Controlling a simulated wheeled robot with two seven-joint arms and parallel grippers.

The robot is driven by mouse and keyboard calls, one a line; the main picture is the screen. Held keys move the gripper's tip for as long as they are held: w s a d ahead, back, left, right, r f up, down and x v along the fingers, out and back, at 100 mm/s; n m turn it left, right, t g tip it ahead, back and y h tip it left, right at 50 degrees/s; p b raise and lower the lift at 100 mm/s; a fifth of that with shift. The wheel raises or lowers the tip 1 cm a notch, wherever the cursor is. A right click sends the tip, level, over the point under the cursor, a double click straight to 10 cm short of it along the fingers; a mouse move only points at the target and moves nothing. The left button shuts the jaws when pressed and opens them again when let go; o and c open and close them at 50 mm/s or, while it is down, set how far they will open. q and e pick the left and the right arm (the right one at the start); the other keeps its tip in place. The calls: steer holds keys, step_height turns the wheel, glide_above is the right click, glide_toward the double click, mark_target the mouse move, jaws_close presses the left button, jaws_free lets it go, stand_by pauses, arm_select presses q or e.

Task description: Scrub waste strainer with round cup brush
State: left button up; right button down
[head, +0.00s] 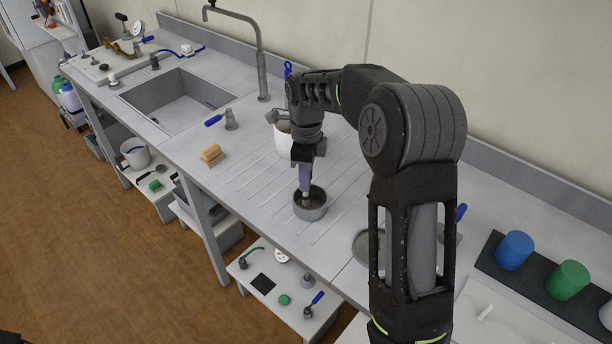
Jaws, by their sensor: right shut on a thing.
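My right gripper (304,162) is shut on the purple-grey handle of a brush (305,180) and points down over the ribbed drainboard. The brush's lower end reaches into a small round grey metal cup (311,212), which looks like the waste strainer. The cup stands on the drainboard. The brush head is hidden or too small to make out, and I cannot tell whether it touches the cup's bottom. My left gripper is not in view.
Behind my gripper stands a white container (282,142). A tan sponge or block (211,155) lies to the left, near the sink (175,98). A round grey dish (362,246) is partly behind my arm. Blue (514,250) and green (567,279) cups stand at right.

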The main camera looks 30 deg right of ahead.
steer(key=shift+s+d, duration=0.25)
steer(key=shift+s, duration=0.35)
steer(key=shift+s+d, duration=0.3)
steer(key=shift+s, duration=0.35)
steer(key=shift+s+d, duration=0.25)
steer(key=shift+s, duration=0.35)
steer(key=shift+a+f, duration=0.15)
steer(key=shift+w+a, duration=0.3)
steer(key=shift+w, duration=0.3)
steer(key=shift+w+a+p, duration=0.25)
steer(key=shift+w+p, duration=0.1)
steer(key=shift+w, duration=0.3)
steer(key=shift+w+a+p, duration=0.25)
steer(key=shift+w+p, duration=0.05)
steer(key=shift+w, duration=0.3)
steer(key=shift+d+r, duration=0.1)
steer(key=shift+r, duration=0.15)
